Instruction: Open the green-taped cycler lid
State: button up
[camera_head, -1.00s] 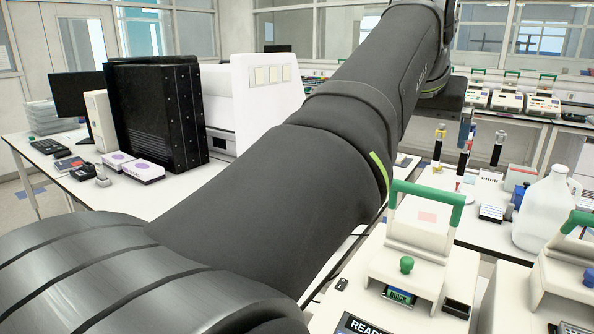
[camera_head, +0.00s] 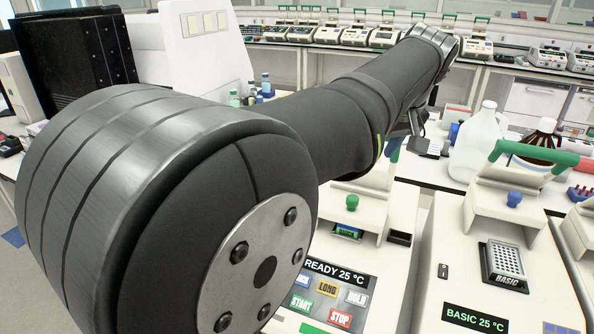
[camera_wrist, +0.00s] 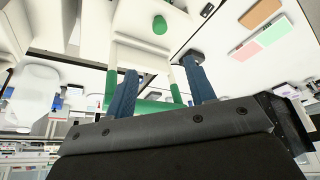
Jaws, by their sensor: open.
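The cycler with a green knob (camera_head: 352,202) and a READY 25 °C screen (camera_head: 340,273) stands in front of me in the head view. Its pale lid (camera_head: 362,212) looks down; my arm hides most of its handle. In the wrist view, its green handle bar (camera_wrist: 152,105) crosses behind my fingers, with the green knob (camera_wrist: 159,25) above. My gripper (camera_wrist: 161,64) is open, its two blue fingers apart at the handle. I cannot tell whether they touch the bar. I cannot make out a separate strip of green tape.
A cycler with a blue knob (camera_head: 514,199), green handle and BASIC 25 °C screen stands close on the right. Behind are a white jug (camera_head: 476,145) and a brown bottle (camera_head: 535,145). A black case (camera_head: 70,62) stands at the left. More cyclers line the back bench.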

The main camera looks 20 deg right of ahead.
aim_at(355, 206)
jog(key=x, duration=1.7)
jog(key=shift+f, duration=0.3)
jog(key=shift+w, duration=0.1)
grip_shut()
